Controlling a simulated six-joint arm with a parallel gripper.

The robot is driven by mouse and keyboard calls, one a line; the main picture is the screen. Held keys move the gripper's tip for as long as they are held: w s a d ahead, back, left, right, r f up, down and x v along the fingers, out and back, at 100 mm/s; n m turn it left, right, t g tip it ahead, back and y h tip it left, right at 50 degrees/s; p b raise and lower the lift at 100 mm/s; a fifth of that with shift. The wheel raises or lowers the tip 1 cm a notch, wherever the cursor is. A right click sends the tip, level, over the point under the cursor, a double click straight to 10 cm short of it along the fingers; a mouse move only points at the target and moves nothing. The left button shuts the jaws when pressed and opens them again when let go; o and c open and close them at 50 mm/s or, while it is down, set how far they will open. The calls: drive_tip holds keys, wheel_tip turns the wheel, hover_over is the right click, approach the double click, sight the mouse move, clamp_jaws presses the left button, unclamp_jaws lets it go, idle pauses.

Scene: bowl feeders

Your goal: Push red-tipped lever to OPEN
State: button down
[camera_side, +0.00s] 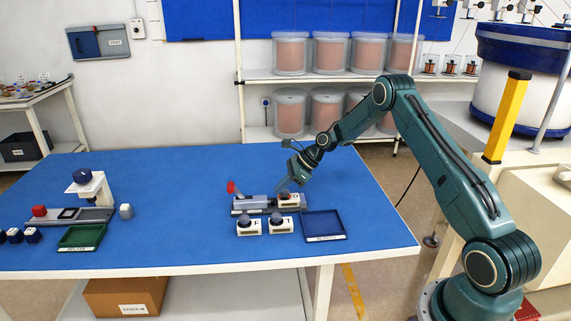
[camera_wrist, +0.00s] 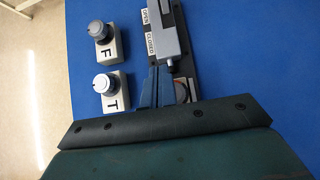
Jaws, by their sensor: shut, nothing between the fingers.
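The red-tipped lever (camera_side: 231,187) stands at the left end of a grey fixture (camera_side: 262,202) on the blue table, its red tip pointing up. In the wrist view the grey fixture (camera_wrist: 168,30) shows at the top, beside labels reading OPEN and CLOSED (camera_wrist: 150,43). The red tip is not in the wrist view. My gripper (camera_side: 285,188) is over the fixture's right end, away from the lever. In the wrist view its fingers (camera_wrist: 156,86) are together and empty. I cannot tell whether they touch the fixture.
Two white boxes with grey knobs, F (camera_side: 248,226) and T (camera_side: 281,224), stand in front of the fixture. A blue tray (camera_side: 324,226) lies to the right. A green tray (camera_side: 82,238) and a grey stand (camera_side: 95,214) are at the left. The table between is clear.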

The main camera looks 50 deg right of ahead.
drive_tip(key=a+v, duration=0.1)
drive_tip(key=v, duration=0.8)
drive_tip(key=s+a+r+n+h, duration=0.1)
drive_tip(key=s+a+r+n, duration=0.3)
drive_tip(key=a+r+n, duration=0.2)
drive_tip(key=s+a+r+n+g+h, duration=0.1)
drive_tip(key=s+a+r+n, duration=0.4)
drive_tip(key=r, duration=0.6)
drive_tip(key=shift+s+a+r+n+h, duration=0.25)
drive_tip(key=shift+a+n+h, duration=0.35)
drive_tip(key=shift+a+n, duration=0.3)
drive_tip(key=shift+a, duration=0.1)
drive_tip(key=s+a+r+n+h, duration=0.1)
drive_tip(key=s+a+n, duration=0.2)
drive_tip(key=s+n, duration=0.4)
drive_tip(key=s+a+r+n+h, duration=0.1)
drive_tip(key=s+n, duration=0.6)
drive_tip(key=s, duration=1.1)
drive_tip(key=a+r, duration=0.1)
drive_tip(key=a, duration=0.1)
drive_tip(key=shift+s+a+t+h, duration=0.3)
drive_tip(key=shift+s+a+h, duration=0.05)
drive_tip(key=shift+a+h, duration=0.05)
